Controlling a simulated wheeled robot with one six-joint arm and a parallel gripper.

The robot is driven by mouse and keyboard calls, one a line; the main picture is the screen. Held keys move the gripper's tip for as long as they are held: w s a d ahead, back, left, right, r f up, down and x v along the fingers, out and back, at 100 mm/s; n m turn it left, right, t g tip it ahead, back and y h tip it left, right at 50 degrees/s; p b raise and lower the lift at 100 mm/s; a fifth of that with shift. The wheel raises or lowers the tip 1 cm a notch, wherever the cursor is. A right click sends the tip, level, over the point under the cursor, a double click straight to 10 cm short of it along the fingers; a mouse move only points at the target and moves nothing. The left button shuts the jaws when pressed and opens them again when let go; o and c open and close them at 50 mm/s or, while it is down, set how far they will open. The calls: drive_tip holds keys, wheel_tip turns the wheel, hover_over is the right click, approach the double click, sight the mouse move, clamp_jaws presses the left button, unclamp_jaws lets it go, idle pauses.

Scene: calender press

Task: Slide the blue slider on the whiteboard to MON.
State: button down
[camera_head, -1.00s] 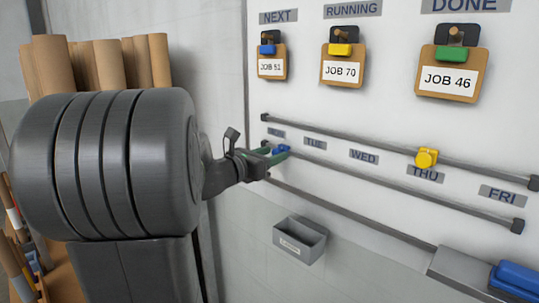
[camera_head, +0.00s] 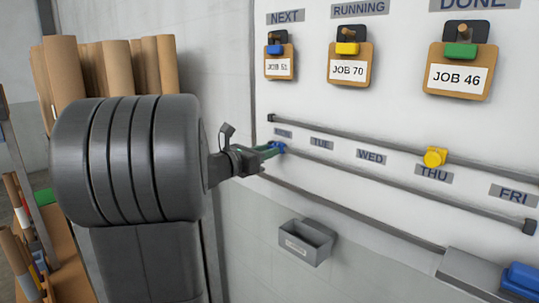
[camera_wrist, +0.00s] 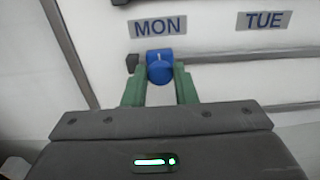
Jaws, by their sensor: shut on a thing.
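The blue slider (camera_wrist: 159,66) sits on the lower rail of the whiteboard in the wrist view, directly below the MON label (camera_wrist: 160,26) and close beside the rail's dark end stop (camera_wrist: 132,63). My gripper (camera_wrist: 160,85) has its green fingers on either side of the slider and is shut on it. In the head view my gripper (camera_head: 268,150) reaches the board from the left, and the slider (camera_head: 279,147) shows only partly past the fingers. The MON label (camera_head: 283,133) is just above it there.
A yellow slider (camera_head: 434,157) sits on the upper rail by THU. The TUE label (camera_wrist: 264,20) is to the right. A grey box (camera_head: 305,242) is fixed below the rails. Job tags such as JOB 70 (camera_head: 348,70) hang above. Cardboard rolls (camera_head: 64,75) stand at left.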

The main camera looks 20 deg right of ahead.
drive_tip(key=shift+w, duration=0.1)
drive_tip(key=c, duration=1.2)
unclamp_jaws()
drive_tip(key=shift+w+a, duration=0.15)
drive_tip(key=b+v, duration=0.2)
drive_tip(key=v, duration=1.1)
drive_tip(key=shift+s+a+b, duration=0.3)
drive_tip(key=shift+a, duration=0.05)
drive_tip(key=p+x, duration=0.1)
drive_tip(key=x, duration=0.3)
drive_tip(key=p+x, duration=0.1)
drive_tip(key=x, duration=0.4)
drive_tip(key=s+p+x, duration=0.1)
drive_tip(key=x, duration=0.4)
drive_tip(key=shift+s+d, duration=0.1)
drive_tip(key=shift+d, duration=0.15)
